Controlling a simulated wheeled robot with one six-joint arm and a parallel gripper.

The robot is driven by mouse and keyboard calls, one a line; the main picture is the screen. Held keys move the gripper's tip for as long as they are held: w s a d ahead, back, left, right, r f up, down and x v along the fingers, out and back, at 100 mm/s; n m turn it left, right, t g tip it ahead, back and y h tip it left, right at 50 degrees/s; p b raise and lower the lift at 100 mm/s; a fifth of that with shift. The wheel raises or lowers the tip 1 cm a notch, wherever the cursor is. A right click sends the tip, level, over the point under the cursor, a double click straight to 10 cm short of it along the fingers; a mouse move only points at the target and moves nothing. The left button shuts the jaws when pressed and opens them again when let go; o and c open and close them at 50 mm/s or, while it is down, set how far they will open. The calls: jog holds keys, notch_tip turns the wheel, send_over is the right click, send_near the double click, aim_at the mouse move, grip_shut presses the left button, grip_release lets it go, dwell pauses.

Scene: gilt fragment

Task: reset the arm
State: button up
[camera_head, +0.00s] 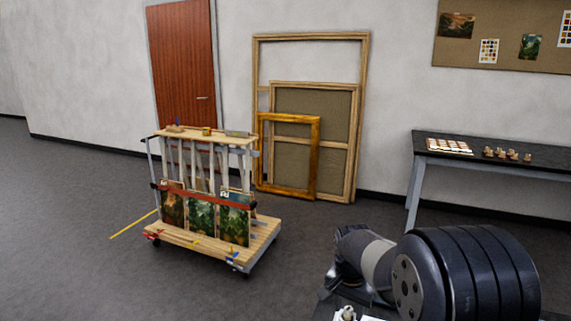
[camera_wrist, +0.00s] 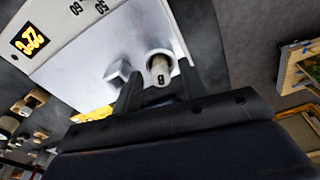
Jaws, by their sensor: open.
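My gripper (camera_wrist: 155,82) shows in the wrist view as two dark fingers, spread apart. Nothing is visibly clamped between them. Past the fingertips is a pale panel (camera_wrist: 90,45) with an orange lit display and printed numbers. A small whitish round piece with a dark mark (camera_wrist: 160,70) and a grey angular piece (camera_wrist: 122,72) are on or over the panel near the fingertips. I cannot tell whether the fingers touch them. In the head view my arm is folded low at the right, and the gripper itself is not visible there.
A wooden cart (camera_head: 265,236) with paintings stands on the floor at left centre. Wooden frames (camera_head: 364,110) lean on the wall behind. A dark table (camera_head: 470,160) with small items stands at right, below a pinboard (camera_head: 480,60). Open floor lies between cart and table.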

jog(key=shift+r, duration=1.9)
